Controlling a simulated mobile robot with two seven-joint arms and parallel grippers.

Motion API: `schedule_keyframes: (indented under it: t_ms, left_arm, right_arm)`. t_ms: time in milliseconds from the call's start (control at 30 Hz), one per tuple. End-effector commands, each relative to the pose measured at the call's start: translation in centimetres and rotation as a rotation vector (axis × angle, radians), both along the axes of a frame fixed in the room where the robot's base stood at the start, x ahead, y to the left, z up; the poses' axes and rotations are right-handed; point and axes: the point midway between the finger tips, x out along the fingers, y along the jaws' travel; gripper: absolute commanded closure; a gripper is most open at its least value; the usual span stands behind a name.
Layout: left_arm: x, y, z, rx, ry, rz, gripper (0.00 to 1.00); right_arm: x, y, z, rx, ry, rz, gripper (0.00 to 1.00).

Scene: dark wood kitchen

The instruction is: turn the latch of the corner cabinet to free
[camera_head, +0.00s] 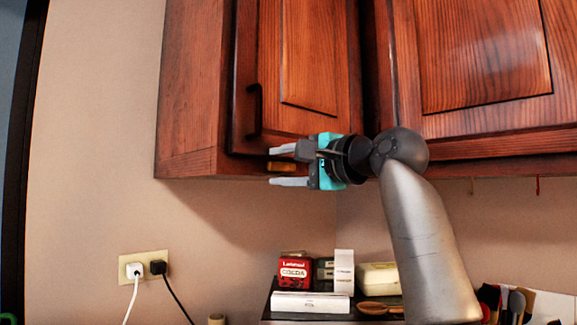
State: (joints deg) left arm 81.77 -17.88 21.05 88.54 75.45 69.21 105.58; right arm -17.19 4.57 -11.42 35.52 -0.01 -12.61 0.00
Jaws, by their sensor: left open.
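The corner cabinet (268,80) is reddish-brown wood and hangs on the wall, its door closed, with a dark vertical handle (255,110). The latch (281,166) looks like a small orange-brown bar lying level at the cabinet's lower edge, below the door. My left gripper (274,167) points left, its two grey fingers apart, one above and one below the latch in the picture. I cannot tell whether the fingers touch it. The latch's right end is close to the gripper's teal part and may be partly hidden. My right gripper is not in view.
Another wall cabinet (485,60) stands to the right, close to my left arm. Below are a red cocoa tin (293,271), boxes and a wooden spoon on a dark shelf (268,304). A wall outlet (146,264) holds two plugs. The wall left of the cabinet is clear.

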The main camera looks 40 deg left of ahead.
Motion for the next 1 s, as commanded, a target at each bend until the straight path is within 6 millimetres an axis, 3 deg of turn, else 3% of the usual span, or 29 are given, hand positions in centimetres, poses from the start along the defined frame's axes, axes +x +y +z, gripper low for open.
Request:
schedule_keyframes:
  t_ms: [167, 700, 1000]
  left_arm:
    - [0.0, -1.5, 0.0, 0.002, 0.001, -0.004, 0.49]
    - [-1.0, -12.4, 0.0, 0.002, 0.000, -0.001, 0.49]
    - [-1.3, -15.1, 0.0, 0.000, 0.000, 0.000, 0.49]
  right_arm:
    - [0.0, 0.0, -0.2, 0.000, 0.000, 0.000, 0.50]
    - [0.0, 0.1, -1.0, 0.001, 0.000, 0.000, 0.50]
    - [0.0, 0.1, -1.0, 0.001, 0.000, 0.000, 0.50]
